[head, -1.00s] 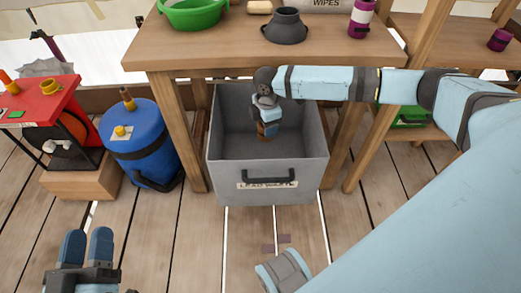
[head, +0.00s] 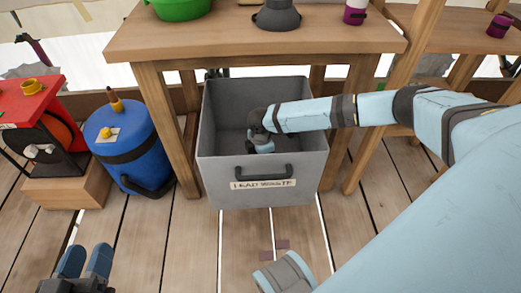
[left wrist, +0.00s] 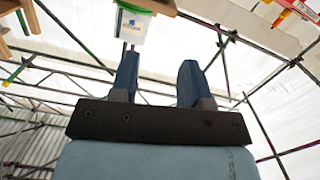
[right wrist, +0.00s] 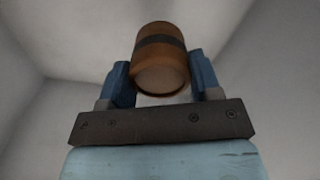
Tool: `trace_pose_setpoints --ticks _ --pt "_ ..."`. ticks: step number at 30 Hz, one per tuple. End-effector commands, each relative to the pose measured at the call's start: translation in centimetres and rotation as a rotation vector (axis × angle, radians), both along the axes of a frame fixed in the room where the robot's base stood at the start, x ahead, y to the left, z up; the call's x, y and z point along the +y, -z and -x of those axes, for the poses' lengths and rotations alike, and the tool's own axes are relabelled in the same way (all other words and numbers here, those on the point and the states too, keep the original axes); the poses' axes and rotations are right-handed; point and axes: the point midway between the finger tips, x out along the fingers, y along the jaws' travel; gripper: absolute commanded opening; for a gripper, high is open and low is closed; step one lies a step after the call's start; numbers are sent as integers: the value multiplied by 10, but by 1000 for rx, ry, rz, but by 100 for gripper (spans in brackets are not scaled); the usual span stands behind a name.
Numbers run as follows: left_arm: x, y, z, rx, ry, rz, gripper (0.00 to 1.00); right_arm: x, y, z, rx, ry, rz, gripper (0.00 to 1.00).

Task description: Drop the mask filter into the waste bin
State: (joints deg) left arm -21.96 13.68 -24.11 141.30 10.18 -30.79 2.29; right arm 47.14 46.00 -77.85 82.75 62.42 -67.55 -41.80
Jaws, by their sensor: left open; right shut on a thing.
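The grey waste bin (head: 222,185) stands on the floor under the table's front edge, with a label reading lead waste. My right arm reaches down into it, and the right gripper (head: 262,146) is inside the bin, below its rim. In the right wrist view the right gripper (right wrist: 164,85) is shut on the mask filter (right wrist: 160,55), a brown cylinder with a dark band, with pale bin walls around it. In the head view the filter is hidden by the gripper and the bin's front wall. My left gripper (head: 84,262) is open and empty at the lower left.
A wooden table (head: 260,40) stands over the bin, holding a green bowl (head: 180,8), a dark grey pot (head: 277,16) and a purple-and-white container (head: 356,12). A blue drum (head: 130,148) and a red machine (head: 32,100) stand left. Floor in front is clear.

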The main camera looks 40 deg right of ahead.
Motion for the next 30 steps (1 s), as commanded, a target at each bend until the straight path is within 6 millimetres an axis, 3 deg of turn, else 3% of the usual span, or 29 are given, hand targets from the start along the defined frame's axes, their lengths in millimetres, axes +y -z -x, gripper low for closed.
trace_pose_setpoints --ticks 3,6,29,30 --pt "3 4 -5 -55 -1 -33 43 0 25 1 2 -1 2 34" --pt "5 1 -8 -92 -2 -51 43 0 34 0 1 0 1 34" --pt "4 2 -6 -75 -2 -47 43 0 44 1 1 0 1 34" --pt "4 2 -6 -73 -2 -46 43 0 44 1 1 0 1 67"
